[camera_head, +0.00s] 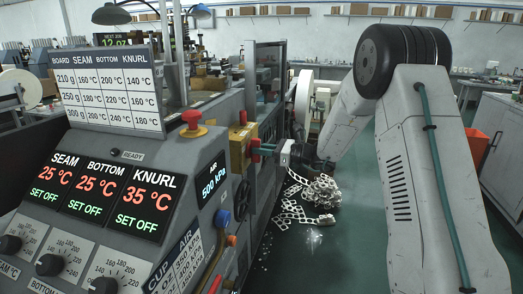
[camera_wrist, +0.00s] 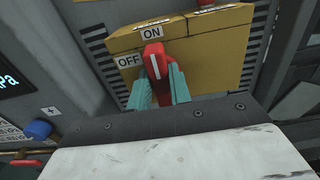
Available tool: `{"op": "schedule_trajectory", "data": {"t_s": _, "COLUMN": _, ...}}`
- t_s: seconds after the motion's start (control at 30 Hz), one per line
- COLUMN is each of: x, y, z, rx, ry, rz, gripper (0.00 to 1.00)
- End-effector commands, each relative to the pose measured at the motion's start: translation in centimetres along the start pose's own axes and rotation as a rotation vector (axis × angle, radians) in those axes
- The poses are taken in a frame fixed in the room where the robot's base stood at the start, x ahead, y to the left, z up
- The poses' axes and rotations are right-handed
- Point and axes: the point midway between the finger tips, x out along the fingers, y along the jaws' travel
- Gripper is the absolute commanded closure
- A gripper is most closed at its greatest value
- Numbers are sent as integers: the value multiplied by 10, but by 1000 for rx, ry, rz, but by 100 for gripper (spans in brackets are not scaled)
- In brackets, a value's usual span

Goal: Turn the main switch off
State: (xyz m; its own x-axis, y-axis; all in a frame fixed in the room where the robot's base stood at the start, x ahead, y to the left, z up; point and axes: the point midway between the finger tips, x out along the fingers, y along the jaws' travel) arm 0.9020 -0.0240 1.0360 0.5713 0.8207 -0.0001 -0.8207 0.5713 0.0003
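The main switch is a red handle (camera_wrist: 153,52) on a yellow box (camera_wrist: 215,50) on the machine's side. Its white stripe points up at the ON label (camera_wrist: 151,32), and the OFF label (camera_wrist: 130,61) is to its left. In the head view the yellow box (camera_head: 238,158) is left of my gripper (camera_head: 268,149). My gripper's two teal fingers (camera_wrist: 162,88) lie one on each side of the red handle and appear to press on it. The handle's lower part is partly hidden between them.
The control panel shows SEAM, BOTTOM and KNURL readouts (camera_head: 102,192), each with SET OFF. A red mushroom button (camera_head: 191,120) stands on the panel. A blue knob (camera_wrist: 39,130) is left of my gripper. Perforated scrap (camera_head: 315,195) lies on the green floor below my arm.

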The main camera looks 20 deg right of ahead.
Motion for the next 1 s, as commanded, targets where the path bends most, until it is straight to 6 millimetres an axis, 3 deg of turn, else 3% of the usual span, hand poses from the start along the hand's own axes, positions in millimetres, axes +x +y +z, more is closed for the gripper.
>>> {"op": "schedule_trajectory", "data": {"t_s": 0.37, "x": 0, "y": 1, "z": 0, "rx": -94, "ry": 0, "rz": 0, "gripper": 100}}
{"op": "schedule_trajectory", "data": {"t_s": 1.0, "x": 0, "y": 7, "z": -2, "rx": -659, "ry": 0, "rz": 0, "gripper": 100}}
